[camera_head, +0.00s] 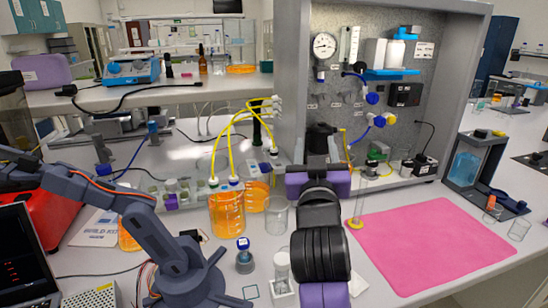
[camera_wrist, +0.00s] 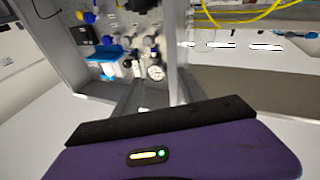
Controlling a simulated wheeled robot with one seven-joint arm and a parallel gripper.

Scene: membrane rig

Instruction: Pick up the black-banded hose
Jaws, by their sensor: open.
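Several yellow hoses (camera_head: 229,130) arch from white fittings on the rig's side down to the orange-filled beaker (camera_head: 227,213) and a spot nearby. Yellow tubing (camera_wrist: 240,20) also crosses the top of the wrist view. I cannot make out a black band on any hose, so I cannot tell which is the black-banded one. My gripper (camera_head: 319,170) is open in front of the rig panel, right of the yellow hoses and apart from them. I see nothing held in it.
The rig panel (camera_head: 385,95) carries a gauge (camera_head: 324,45), valves and bottles. A clear empty beaker (camera_head: 277,215) and a blue-capped vial (camera_head: 244,255) stand left of my arm. A grey robot arm (camera_head: 150,230) stands further left.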

